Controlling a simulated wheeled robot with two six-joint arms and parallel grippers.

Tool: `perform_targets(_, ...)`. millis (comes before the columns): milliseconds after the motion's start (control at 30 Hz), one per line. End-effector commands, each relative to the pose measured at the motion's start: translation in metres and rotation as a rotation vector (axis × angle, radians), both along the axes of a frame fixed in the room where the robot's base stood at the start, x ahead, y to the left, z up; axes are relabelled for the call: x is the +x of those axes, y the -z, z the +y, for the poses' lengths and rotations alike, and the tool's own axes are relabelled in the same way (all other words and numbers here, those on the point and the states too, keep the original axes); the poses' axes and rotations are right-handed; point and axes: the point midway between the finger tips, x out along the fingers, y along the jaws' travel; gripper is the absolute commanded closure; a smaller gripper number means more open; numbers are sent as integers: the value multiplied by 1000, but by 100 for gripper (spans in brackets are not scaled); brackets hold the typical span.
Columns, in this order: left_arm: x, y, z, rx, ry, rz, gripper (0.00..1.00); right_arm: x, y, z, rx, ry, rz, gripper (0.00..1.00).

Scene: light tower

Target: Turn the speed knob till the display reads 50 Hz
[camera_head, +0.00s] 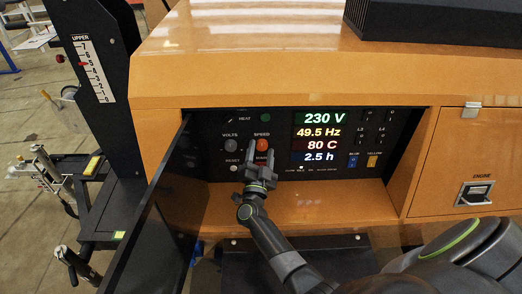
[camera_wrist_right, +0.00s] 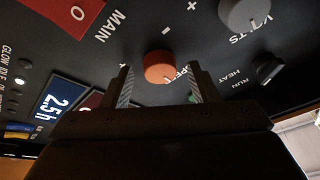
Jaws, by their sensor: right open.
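The orange speed knob (camera_head: 263,145) is on the black control panel, under the SPEED label. In the right wrist view the knob (camera_wrist_right: 160,66) sits between my two fingertips, with a gap on each side. My right gripper (camera_head: 261,157) is open in front of the panel at the knob; its fingers point up at it. I cannot tell how far the tips reach along the knob. The display (camera_head: 319,132) reads 49.5 Hz in yellow, below 230 V and above 80 C and 2.5 h. My left gripper is not in view.
The grey volts knob (camera_head: 230,145) is left of the speed knob, and the red main switch (camera_head: 264,159) is just below it. A dark open door (camera_head: 150,215) stands left of the recess. An orange ledge (camera_head: 330,203) runs under the panel.

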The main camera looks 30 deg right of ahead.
Motion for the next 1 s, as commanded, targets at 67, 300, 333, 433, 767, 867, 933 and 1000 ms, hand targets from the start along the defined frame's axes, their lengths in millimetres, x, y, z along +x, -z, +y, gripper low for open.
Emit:
perform_targets(67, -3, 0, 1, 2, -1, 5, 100, 0, 0, 0, 0, 0, 0, 46)
perform_targets(300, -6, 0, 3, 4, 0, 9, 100, 0, 0, 0, 0, 0, 0, 73)
perform_targets(333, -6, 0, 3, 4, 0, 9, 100, 0, 0, 0, 0, 0, 0, 77)
perform_targets(433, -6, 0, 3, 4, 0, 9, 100, 0, 0, 0, 0, 0, 0, 90)
perform_targets(767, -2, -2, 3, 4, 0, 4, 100, 1, -2, 2, 248, 0, -120, 90)
perform_targets(867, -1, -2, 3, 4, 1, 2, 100, 1, -2, 2, 305, 0, -147, 90)
perform_targets(933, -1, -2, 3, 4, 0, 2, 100, 1, -2, 2, 319, 0, -154, 90)
perform_targets(1000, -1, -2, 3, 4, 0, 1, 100, 1, -2, 2, 318, -1, -154, 90)
